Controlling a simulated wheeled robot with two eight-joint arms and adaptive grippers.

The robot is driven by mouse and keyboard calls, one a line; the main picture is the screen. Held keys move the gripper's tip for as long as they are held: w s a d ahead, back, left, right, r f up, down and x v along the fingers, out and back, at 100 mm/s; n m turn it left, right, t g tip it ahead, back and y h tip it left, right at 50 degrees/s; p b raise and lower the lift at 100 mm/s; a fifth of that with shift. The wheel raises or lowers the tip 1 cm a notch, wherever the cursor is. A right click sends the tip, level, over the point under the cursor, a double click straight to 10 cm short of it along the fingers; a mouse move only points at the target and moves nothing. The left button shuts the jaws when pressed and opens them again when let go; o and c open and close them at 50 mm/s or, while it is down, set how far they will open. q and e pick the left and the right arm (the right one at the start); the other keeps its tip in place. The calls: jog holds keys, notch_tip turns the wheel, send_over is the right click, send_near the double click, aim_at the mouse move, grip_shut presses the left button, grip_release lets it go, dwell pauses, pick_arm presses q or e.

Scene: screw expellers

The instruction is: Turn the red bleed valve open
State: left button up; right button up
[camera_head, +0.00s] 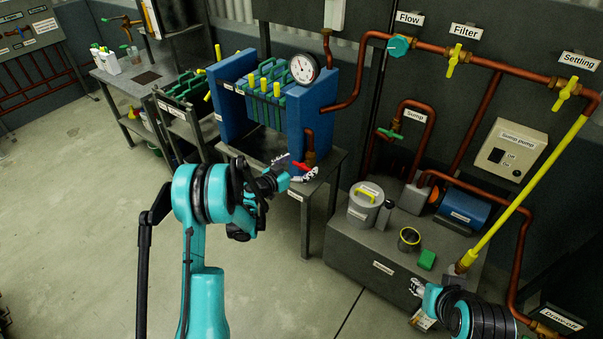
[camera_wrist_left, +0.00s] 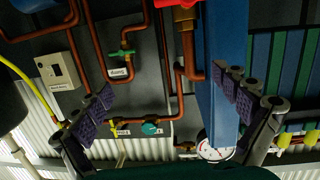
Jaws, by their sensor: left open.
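The red bleed valve (camera_head: 302,167) has a red handle beside a copper pipe, low on the near blue end block of the filter press. In the left wrist view, which is upside down, red valve (camera_wrist_left: 182,3) shows at the top edge, partly cut off. My left gripper (camera_head: 294,169) is open right by the handle in the head view. Its two padded fingers stand wide apart in the wrist view (camera_wrist_left: 170,85), with nothing between the pads. Contact with the valve cannot be told.
The filter press (camera_head: 305,115) stands on a grey table (camera_head: 325,170) with a pressure gauge (camera_head: 304,68) above. Copper pipes run along the wall.

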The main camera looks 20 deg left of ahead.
pick_arm(q)
jog(key=t+b, duration=0.1)
jog(key=t, duration=0.1)
send_near(303, 165)
jog(key=w+f, duration=0.1)
jog(key=shift+y, duration=0.3)
jog(key=x, duration=0.2)
jog(key=b+x, duration=0.1)
jog(key=x, duration=0.1)
jog(key=b+x, duration=0.1)
jog(key=x, duration=0.2)
jog(key=shift+d+f, duration=0.2)
jog(key=shift+f, duration=0.1)
jog(key=shift+w+d+r, duration=0.15)
jog(key=shift+w+d, duration=0.05)
jog(key=shift+w, duration=0.4)
jog(key=c, duration=1.2)
